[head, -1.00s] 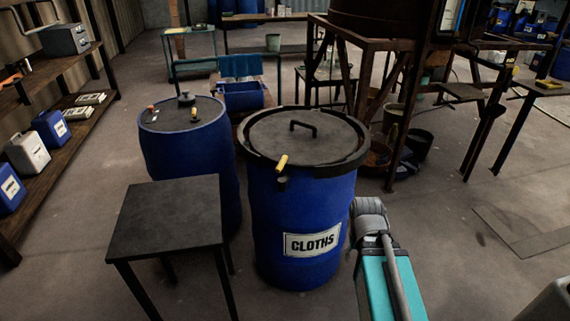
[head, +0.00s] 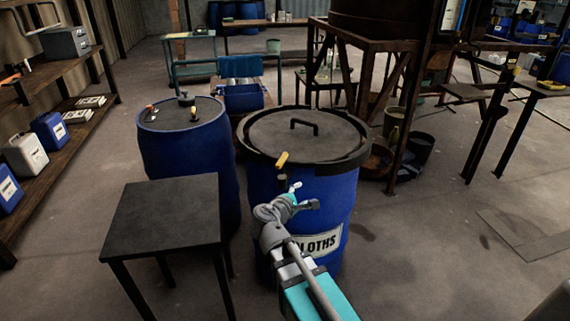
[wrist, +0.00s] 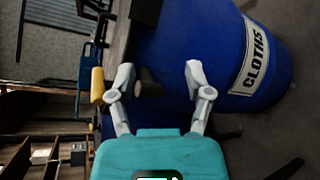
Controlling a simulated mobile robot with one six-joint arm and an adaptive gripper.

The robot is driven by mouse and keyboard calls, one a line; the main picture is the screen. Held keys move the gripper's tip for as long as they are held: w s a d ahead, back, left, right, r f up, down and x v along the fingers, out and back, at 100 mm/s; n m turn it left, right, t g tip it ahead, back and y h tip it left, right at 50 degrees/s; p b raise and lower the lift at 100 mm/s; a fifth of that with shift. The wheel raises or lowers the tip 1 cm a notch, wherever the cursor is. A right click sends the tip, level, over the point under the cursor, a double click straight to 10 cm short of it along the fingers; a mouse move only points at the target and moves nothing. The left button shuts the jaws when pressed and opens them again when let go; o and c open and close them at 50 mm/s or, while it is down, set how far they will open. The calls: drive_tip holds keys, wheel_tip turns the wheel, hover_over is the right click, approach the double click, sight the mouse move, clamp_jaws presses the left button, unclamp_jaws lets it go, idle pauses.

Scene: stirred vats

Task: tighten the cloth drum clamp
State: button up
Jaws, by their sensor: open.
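The cloth drum (head: 345,215) is a blue barrel with a CLOTHS label, partly covered by my arm in the head view; it fills much of the wrist view (wrist: 185,40). A black clamp ring (head: 350,163) runs around its lid (head: 305,135). A yellow-ended clamp lever (head: 282,159) stands at the ring's near side, also seen in the wrist view (wrist: 97,86). My gripper (head: 304,196) is open and empty in front of the drum, just below the ring. In the wrist view its fingers (wrist: 160,75) point at the drum, with the yellow lever left of the left finger. A dark knob (wrist: 149,88) shows between the fingers; contact cannot be told.
A black side table (head: 165,215) stands left of my arm. A second blue drum (head: 185,155) is behind it. Shelves with jugs (head: 25,155) line the left wall. A rusty frame (head: 370,60) stands behind the drum.

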sight(283, 159)
drive_tip(key=a+r+n+t+y, duration=0.2)
drive_tip(key=a+n, duration=0.4)
drive_tip(key=a, duration=0.3)
drive_tip(key=shift+s+a+r+n+t+b, duration=0.25)
drive_tip(key=shift+r+n+t+b, duration=0.1)
drive_tip(key=shift+r+t, duration=0.6)
drive_tip(key=shift+w+f, duration=0.1)
drive_tip(key=shift+w, duration=0.1)
drive_tip(key=x, duration=1.3)
drive_tip(key=shift+w, duration=0.3)
clamp_jaws()
